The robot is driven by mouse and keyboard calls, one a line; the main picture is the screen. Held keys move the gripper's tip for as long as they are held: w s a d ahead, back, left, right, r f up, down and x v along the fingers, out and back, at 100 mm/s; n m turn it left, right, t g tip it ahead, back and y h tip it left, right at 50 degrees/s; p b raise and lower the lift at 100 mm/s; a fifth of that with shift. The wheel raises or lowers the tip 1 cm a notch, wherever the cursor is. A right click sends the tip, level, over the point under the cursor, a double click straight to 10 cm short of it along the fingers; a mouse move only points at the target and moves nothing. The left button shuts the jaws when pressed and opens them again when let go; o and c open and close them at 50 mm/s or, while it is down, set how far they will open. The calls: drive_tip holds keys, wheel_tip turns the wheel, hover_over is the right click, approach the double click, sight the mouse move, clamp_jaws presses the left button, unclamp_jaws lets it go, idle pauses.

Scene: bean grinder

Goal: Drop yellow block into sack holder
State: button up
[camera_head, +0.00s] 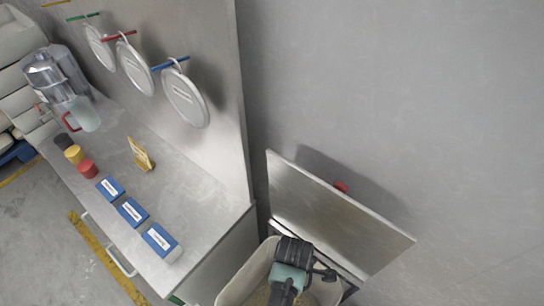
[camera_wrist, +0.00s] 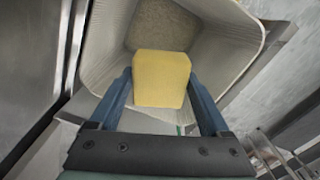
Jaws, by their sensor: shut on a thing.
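In the wrist view the yellow block (camera_wrist: 162,79) is between the two blue fingers of my gripper (camera_wrist: 162,85), which is shut on it. The block is over the opening of the sack holder (camera_wrist: 235,60), a pale open container with contents at its bottom. I cannot tell how far below the block those contents lie. In the head view the sack holder (camera_head: 235,286) is at the bottom centre, and my gripper (camera_head: 285,290) is over its opening. The block is hidden there behind my wrist.
A metal panel (camera_head: 330,210) stands tilted just behind the sack holder. To the left is a counter (camera_head: 190,190) with blue boxes (camera_head: 131,211), small coloured cylinders (camera_head: 75,154), a yellow stand (camera_head: 140,155) and a jug (camera_head: 84,114). Round lids (camera_head: 185,98) hang on the wall.

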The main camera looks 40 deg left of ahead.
drive_tip(key=shift+w+a, duration=0.2)
drive_tip(key=shift+w, duration=0.05)
drive_tip(key=shift+s+d+f+b, duration=0.25)
drive_tip(key=shift+b, duration=0.3)
drive_tip(key=shift+s+d+f+b, duration=0.1)
drive_tip(key=shift+s+f+b, duration=0.05)
drive_tip(key=shift+f+b, duration=0.25)
wheel_tip(320, 180, down, 3)
drive_tip(key=b, duration=0.3)
drive_tip(key=shift+f, duration=0.1)
drive_tip(key=shift+f+b, duration=0.5)
drive_tip(key=shift+b, duration=0.1)
drive_tip(key=o, duration=1.4)
drive_tip(key=shift+c, duration=0.2)
